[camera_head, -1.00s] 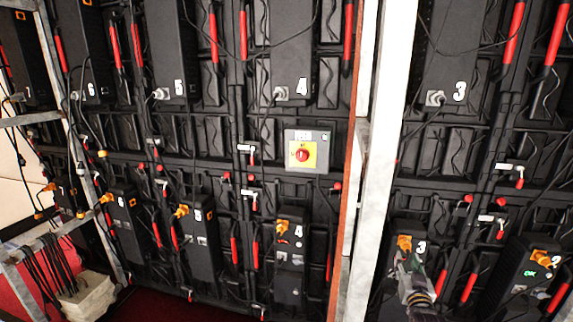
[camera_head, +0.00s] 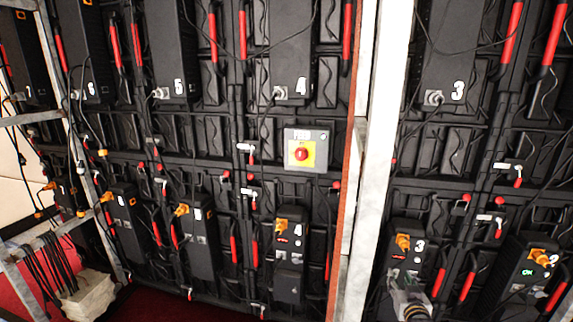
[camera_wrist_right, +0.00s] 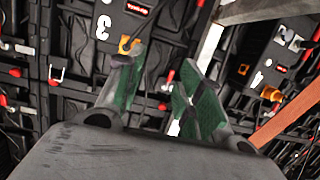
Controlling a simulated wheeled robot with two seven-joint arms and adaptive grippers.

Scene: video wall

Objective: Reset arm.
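My right gripper (camera_head: 408,290) shows at the bottom edge of the head view, in front of the lower black box numbered 3 (camera_head: 408,255), below its orange plug (camera_head: 403,242). In the right wrist view my right gripper (camera_wrist_right: 158,82) has its two green-padded fingers spread apart. I see nothing held between them; only a dark cable and the wall show behind the gap. The box numbered 3 (camera_wrist_right: 115,20) is beyond the fingertips in that view. I cannot tell the exact distance to it. My left gripper is not in view.
A red stop button on a yellow plate (camera_head: 302,154) is mounted mid-wall. A pale metal post (camera_head: 378,150) stands left of my right gripper. Other numbered boxes, such as 4 (camera_head: 289,262), line the wall, with loose cables. A pale block (camera_head: 88,297) lies at lower left.

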